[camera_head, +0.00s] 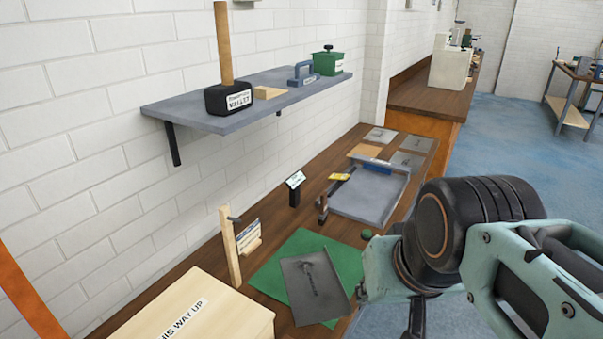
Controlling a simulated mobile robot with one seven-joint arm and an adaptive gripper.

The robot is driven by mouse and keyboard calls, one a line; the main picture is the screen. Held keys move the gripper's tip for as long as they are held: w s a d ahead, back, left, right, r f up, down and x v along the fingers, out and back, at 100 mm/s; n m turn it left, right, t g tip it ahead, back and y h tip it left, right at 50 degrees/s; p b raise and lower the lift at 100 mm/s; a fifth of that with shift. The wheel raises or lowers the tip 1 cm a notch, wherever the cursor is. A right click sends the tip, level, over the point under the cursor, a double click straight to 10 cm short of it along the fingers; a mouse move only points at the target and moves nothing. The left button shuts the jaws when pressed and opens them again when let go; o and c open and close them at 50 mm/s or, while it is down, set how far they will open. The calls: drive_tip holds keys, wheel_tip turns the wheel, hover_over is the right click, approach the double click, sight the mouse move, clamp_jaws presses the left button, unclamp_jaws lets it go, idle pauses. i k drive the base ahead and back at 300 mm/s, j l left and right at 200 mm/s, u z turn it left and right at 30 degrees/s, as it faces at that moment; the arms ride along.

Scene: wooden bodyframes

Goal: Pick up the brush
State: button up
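I cannot pick out the brush for certain. A small tan piece with a printed label (248,238) is beside a wooden post with a dark peg (231,245), and its shape is too small to read. My teal and black arm fills the lower right. A dark part below it, possibly my gripper (416,318), is cut by the bottom edge. Its fingers cannot be made out, and I see nothing held in it.
A wooden box (203,312) fills the near bench end. A grey plate (314,288) lies on a green mat (270,281). A wall shelf (200,112) bears a mallet (227,97) and a green box (328,63). Flat plates (408,160) lie at the bench's far end. Blue floor is open to the right.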

sight(322, 217)
drive_tip(key=i+l+u, duration=0.1)
drive_tip(key=u, duration=0.35)
drive_tip(key=l+u, duration=0.1)
drive_tip(key=u, duration=0.35)
drive_tip(key=i+l+u, duration=0.1)
drive_tip(key=u, duration=0.3)
drive_tip(key=l+u, duration=0.5)
drive_tip(key=l, duration=0.2)
drive_tip(key=l+u, duration=0.2)
drive_tip(key=l, duration=0.55)
drive_tip(key=k+l+u, duration=0.2)
drive_tip(key=l, duration=1.25)
drive_tip(key=k+l+z, duration=0.15)
drive_tip(key=l, duration=0.35)
drive_tip(key=i, duration=0.05)
